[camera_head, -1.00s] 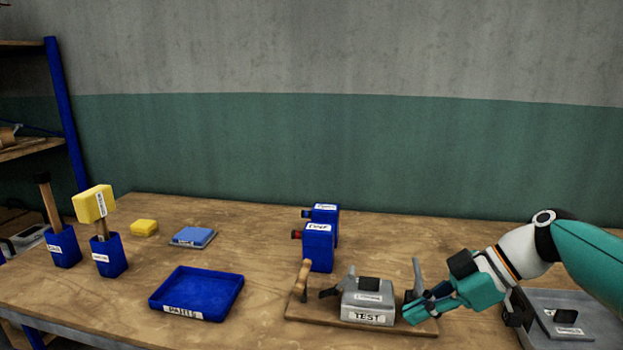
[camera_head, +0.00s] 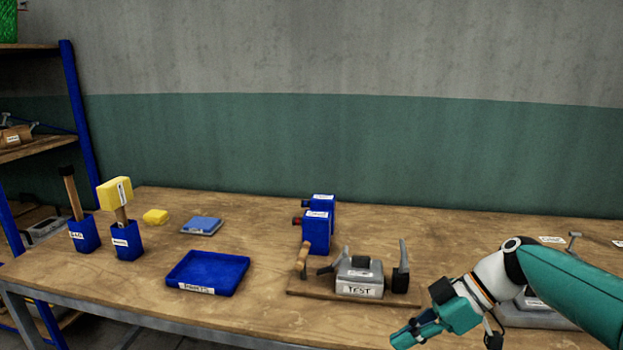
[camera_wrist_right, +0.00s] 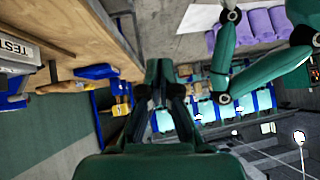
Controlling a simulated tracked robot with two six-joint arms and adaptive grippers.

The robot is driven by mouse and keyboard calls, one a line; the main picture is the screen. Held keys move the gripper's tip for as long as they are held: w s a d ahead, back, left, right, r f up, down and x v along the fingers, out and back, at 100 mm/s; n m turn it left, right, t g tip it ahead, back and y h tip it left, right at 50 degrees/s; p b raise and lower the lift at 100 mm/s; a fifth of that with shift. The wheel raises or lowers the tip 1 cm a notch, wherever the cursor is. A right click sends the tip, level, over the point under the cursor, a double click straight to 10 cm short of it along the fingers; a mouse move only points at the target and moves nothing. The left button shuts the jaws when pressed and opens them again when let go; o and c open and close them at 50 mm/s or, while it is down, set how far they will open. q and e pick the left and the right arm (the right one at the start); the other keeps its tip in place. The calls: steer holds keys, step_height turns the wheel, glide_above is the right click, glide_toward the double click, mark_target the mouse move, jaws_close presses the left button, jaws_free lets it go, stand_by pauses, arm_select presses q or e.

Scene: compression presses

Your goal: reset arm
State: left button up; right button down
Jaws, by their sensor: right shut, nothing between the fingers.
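My right gripper (camera_head: 416,334) hangs at the lower right in the head view, at the front edge of the table, apart from the TEST press (camera_head: 359,290). It is shut and empty; its dark fingers (camera_wrist_right: 165,82) show in the middle of the wrist view with nothing between them. My teal right arm comes in from the right and hides part of a grey press (camera_head: 524,316) behind it. The TEST press stands on a wooden board with an upright grey lever at its right. My left gripper does not show.
On the wooden table (camera_head: 398,221) stand two blue boxes (camera_head: 317,231), a blue PARTS tray (camera_head: 207,272), a blue pad (camera_head: 202,226), a yellow block (camera_head: 155,217) and blue holders, one with a yellow mallet (camera_head: 115,193). A shelf rack (camera_head: 79,120) stands at the left.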

steer(key=s+a+f+m+h+p, duration=0.1)
steer(key=s+f+m, duration=0.4)
steer(key=f, duration=0.6)
steer(key=s+a+f+m+h+p, duration=0.1)
steer(key=s+f+m+h+p, duration=0.1)
steer(key=s+f+m, duration=0.4)
steer(key=s+a+f+m+h+p, duration=0.1)
steer(key=s+f+m, duration=0.5)
steer(key=f, duration=1.2)
steer(key=s+h+p, duration=0.1)
steer(key=s, duration=0.3)
steer(key=shift+s+a+t, duration=0.15)
steer(key=shift+a+t, duration=0.15)
